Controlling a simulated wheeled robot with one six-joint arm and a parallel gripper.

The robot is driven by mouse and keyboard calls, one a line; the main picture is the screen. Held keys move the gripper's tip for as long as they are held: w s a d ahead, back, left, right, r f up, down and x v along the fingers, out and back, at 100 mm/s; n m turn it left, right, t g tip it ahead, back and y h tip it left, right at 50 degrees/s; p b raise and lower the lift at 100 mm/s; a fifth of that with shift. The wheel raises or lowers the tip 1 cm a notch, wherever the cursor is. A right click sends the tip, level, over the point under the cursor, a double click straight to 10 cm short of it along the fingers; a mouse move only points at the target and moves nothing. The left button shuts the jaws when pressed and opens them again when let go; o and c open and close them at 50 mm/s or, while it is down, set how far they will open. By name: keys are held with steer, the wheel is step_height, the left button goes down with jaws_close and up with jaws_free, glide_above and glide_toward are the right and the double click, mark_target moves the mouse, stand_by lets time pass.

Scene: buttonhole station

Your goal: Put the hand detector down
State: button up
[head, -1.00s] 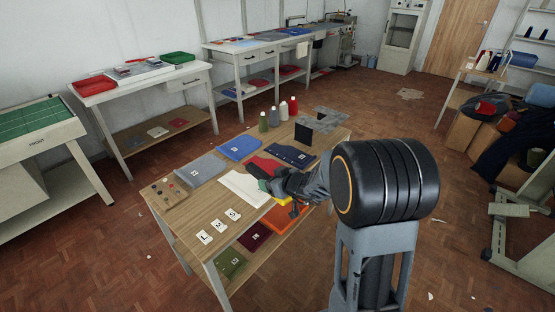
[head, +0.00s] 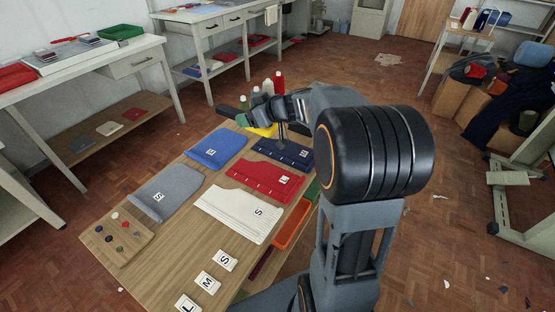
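My gripper (head: 281,131) is at the far part of the wooden table (head: 135,268), beside the thread cones and over the near left edge of the dark blue piece. A yellow part (head: 264,130) with a dark bar reaching left, which I take for the hand detector, shows at my gripper. It appears held, but the wrist hides the grip and the fingers are hard to make out. I cannot tell whether it touches the table.
Blue (head: 217,148), grey (head: 166,193), red (head: 266,181), white (head: 240,213) and dark blue (head: 286,152) cloth pieces lie on the table. Several thread cones, one red (head: 279,84), stand behind my gripper. A button board (head: 118,237) and size cards (head: 208,282) lie in front.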

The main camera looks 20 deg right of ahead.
mark_target(275, 129)
steer(key=s+d+f, duration=0.1)
steer(key=s, duration=0.1)
steer(key=s+d+f, duration=0.1)
steer(key=s, duration=0.1)
steer(key=s+d+f, duration=0.1)
steer(key=d, duration=0.1)
steer(key=shift+s, duration=0.4)
steer(key=shift+s+d+f, duration=0.35)
steer(key=shift+s+f, duration=0.3)
steer(key=shift+f, duration=0.8)
steer(key=shift+s+d+f, duration=0.3)
steer(key=shift+s+f, duration=0.3)
steer(key=shift+f, duration=0.85)
steer(key=shift+s+d+f, duration=0.35)
steer(key=shift+s+f, duration=0.3)
steer(key=shift+f, duration=0.8)
steer(key=shift+f+b, duration=0.55)
steer(key=shift+b, duration=0.6)
steer(key=o, duration=0.8)
steer(key=shift+r, duration=0.1)
